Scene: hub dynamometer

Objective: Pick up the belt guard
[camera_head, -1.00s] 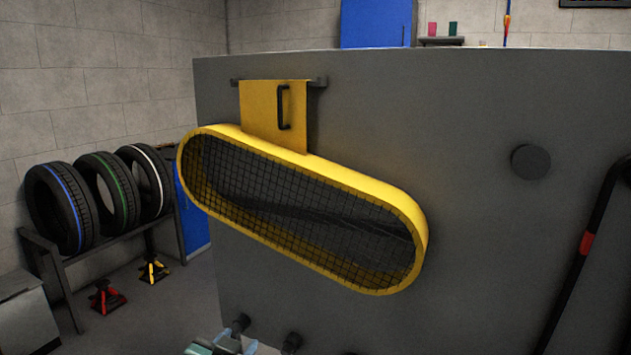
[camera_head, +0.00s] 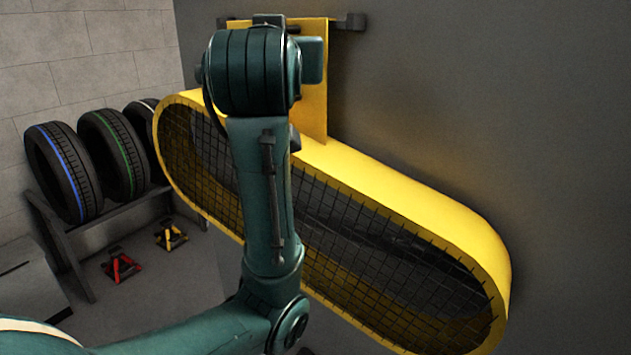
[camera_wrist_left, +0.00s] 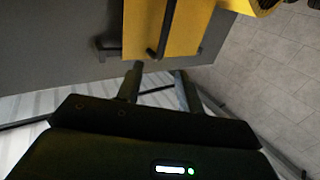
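The belt guard (camera_head: 405,203) is a long yellow rounded frame with dark mesh. It hangs on the grey wall face by a yellow plate (camera_head: 313,90) over a dark bar (camera_head: 350,22). My left arm crosses in front of the guard and hides its handle and my left gripper in the head view. In the left wrist view, my left gripper (camera_wrist_left: 157,72) is open, its two fingers apart and empty. The guard's black handle (camera_wrist_left: 161,38) is just beyond the fingertips, roughly in line with the gap. I cannot tell whether they touch. My right gripper is not in view.
A rack (camera_head: 97,232) with tyres (camera_head: 62,172) stands at the left by the block wall. A red jack stand (camera_head: 121,266) and a yellow one (camera_head: 170,236) are on the floor there. The grey wall face (camera_head: 520,90) right of the guard is bare.

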